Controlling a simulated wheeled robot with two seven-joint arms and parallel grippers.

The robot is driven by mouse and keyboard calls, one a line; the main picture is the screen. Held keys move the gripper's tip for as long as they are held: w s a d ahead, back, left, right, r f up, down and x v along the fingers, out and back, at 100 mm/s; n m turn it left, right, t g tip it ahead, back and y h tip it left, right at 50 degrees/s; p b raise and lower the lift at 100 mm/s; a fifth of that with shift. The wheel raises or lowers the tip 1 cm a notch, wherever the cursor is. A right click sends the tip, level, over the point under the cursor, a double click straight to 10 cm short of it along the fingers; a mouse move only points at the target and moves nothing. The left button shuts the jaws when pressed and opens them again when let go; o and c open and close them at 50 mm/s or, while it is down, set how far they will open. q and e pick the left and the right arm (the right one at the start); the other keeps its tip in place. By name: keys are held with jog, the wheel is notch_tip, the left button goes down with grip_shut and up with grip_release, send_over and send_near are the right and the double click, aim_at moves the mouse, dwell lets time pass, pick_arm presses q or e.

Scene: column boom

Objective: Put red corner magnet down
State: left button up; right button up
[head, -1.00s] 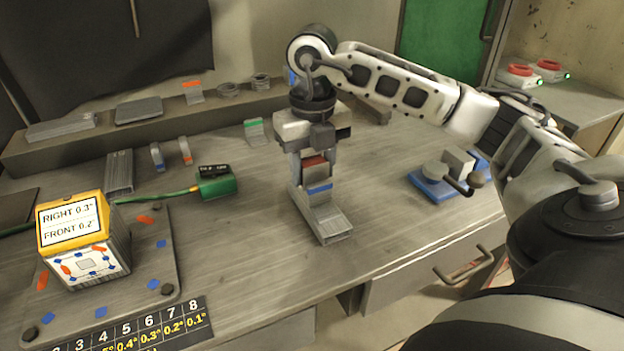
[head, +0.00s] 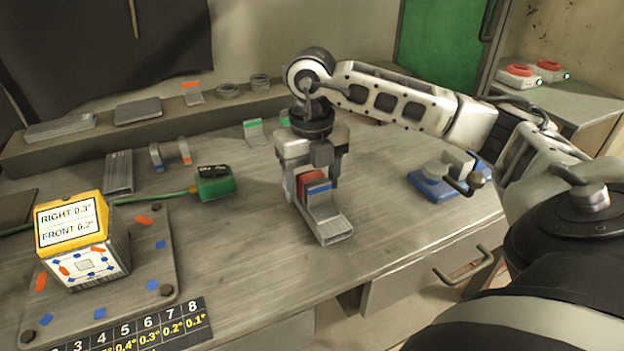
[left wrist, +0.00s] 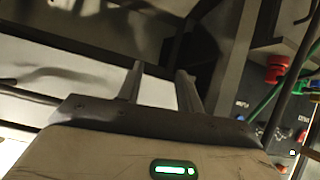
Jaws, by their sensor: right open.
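The red corner magnet (head: 311,177) is in the head view, between the fingers of my right gripper (head: 312,187), just behind a grey L-shaped bracket with a blue stripe (head: 336,226). The gripper is open, with its fingers low on either side of the magnet. The bracket hides the magnet's lower part, so I cannot tell exactly what it rests on. In the left wrist view my left gripper (left wrist: 160,72) has its two fingers apart with nothing between them.
A yellow-topped level box (head: 84,262) reading RIGHT 0.3°, FRONT 0.2° stands on a plate at left. A green box (head: 215,183) with a cable lies behind. A blue-based fixture (head: 436,186) stands right.

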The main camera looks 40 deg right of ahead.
aim_at(312, 176)
notch_tip(312, 176, up, 12)
jog(key=p, duration=0.2)
jog(key=shift+r, duration=0.1)
dwell(0.6)
